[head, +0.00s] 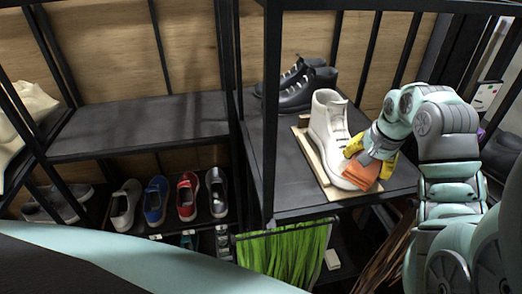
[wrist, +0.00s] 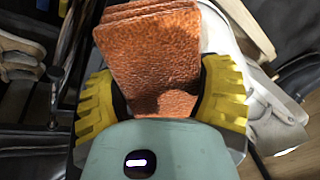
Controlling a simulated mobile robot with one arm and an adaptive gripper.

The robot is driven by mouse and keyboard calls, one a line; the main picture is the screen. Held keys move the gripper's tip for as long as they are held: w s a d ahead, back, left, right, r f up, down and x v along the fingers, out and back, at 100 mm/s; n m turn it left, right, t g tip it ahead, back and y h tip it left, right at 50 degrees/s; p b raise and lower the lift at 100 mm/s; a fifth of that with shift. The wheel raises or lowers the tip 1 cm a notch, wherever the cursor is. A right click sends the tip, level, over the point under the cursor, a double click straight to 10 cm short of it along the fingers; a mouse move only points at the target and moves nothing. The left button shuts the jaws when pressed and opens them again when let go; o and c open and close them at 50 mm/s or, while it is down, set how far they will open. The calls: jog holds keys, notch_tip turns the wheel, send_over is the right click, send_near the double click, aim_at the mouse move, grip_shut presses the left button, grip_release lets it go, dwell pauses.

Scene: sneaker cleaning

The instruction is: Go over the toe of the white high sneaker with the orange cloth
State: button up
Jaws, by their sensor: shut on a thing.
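The white high sneaker (head: 326,125) stands upright on a light wooden board (head: 303,140) on the dark shelf, its toe toward the front edge. My gripper (head: 370,163) is at the toe from the right, its yellow fingers shut on the folded orange cloth (head: 360,174). The cloth lies over the toe in the head view and appears to touch it; the exact contact is hidden. In the wrist view the orange cloth (wrist: 155,55) sits between my yellow fingers (wrist: 160,95), with part of the white sneaker (wrist: 225,40) behind it.
Dark grey high shoes (head: 297,84) stand behind the sneaker on the same shelf (head: 285,190). A black upright post (head: 270,110) is close to its left. Low shoes (head: 187,195) line a lower shelf at left. Green strips (head: 285,250) hang below. The upper left shelf (head: 140,125) is clear.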

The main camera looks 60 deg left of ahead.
jog(key=shift+w+d+f, duration=0.1)
jog(key=shift+w+d, duration=0.25)
jog(key=shift+w, duration=0.4)
jog(key=shift+s, duration=0.1)
jog(key=shift+s+a+r+p, duration=0.1)
jog(key=shift+s+a+p, duration=0.2)
jog(key=shift+s+p, duration=0.25)
jog(key=shift+s+a+r+p, duration=0.1)
jog(key=shift+s+a+p, duration=0.2)
jog(key=shift+s, duration=0.4)
jog(key=shift+s+a+r+p, duration=0.1)
jog(key=shift+s+a+p, duration=0.15)
jog(key=shift+s+p, duration=0.3)
jog(key=shift+s+a+f, duration=0.1)
jog(key=shift+s+a, duration=0.2)
jog(key=shift+s, duration=0.4)
jog(key=shift+s+a+f, duration=0.1)
jog(key=shift+s+a, duration=0.2)
jog(key=shift+s, duration=0.35)
jog(key=shift+s+a+f, duration=0.1)
jog(key=shift+s+a, duration=0.2)
jog(key=shift+s, duration=0.4)
jog(key=shift+r, duration=0.1)
jog(key=shift+v, duration=3)
jog(key=shift+w+d, duration=0.1)
jog(key=shift+w, duration=0.05)
